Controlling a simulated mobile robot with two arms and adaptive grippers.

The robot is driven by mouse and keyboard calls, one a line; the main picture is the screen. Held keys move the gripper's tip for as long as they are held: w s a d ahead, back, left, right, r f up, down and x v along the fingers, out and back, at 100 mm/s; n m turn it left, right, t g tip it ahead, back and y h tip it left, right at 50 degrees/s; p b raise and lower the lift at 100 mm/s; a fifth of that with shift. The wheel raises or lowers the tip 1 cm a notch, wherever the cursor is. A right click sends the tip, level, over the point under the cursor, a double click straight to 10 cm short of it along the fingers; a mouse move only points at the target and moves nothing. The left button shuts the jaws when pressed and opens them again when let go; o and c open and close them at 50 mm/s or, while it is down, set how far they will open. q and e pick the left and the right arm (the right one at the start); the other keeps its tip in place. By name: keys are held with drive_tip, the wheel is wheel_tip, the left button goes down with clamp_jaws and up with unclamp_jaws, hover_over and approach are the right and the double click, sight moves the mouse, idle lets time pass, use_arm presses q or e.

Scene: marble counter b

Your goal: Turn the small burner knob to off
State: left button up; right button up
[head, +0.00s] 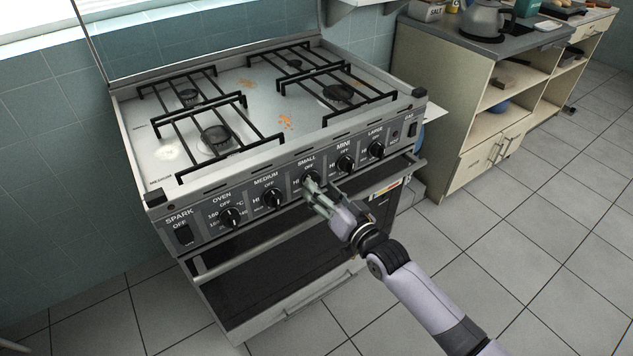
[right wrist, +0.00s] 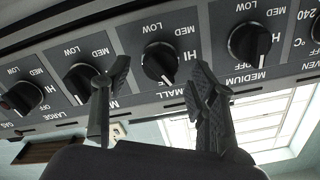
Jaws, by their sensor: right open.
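The small burner knob (head: 311,178) is on the stove's front panel, under the SMALL label, partly covered by my right gripper in the head view. In the right wrist view the small knob (right wrist: 158,62) is a round black knob, and the panel appears upside down. Its grip points down and slightly right in that picture; I cannot tell its exact setting. My right gripper (head: 312,187) is open at the panel. In the right wrist view its two fingers (right wrist: 161,80) stand apart, one on each side of the small knob, with no clear contact. My left gripper is not in view.
The medium knob (head: 271,198) and mini knob (head: 345,163) flank the small knob closely. The oven door handle (head: 240,256) runs below the panel. Black pot grates (head: 215,135) cover the stove top. A counter (head: 460,110) stands to the right; tiled floor is clear.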

drive_tip(key=shift+s+d, duration=0.1)
drive_tip(key=shift+s, duration=0.1)
use_arm(q)
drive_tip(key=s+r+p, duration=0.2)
drive_tip(key=p, duration=0.1)
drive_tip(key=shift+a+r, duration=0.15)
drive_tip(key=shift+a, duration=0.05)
use_arm(e)
drive_tip(key=v, duration=0.5)
drive_tip(key=v, duration=0.8)
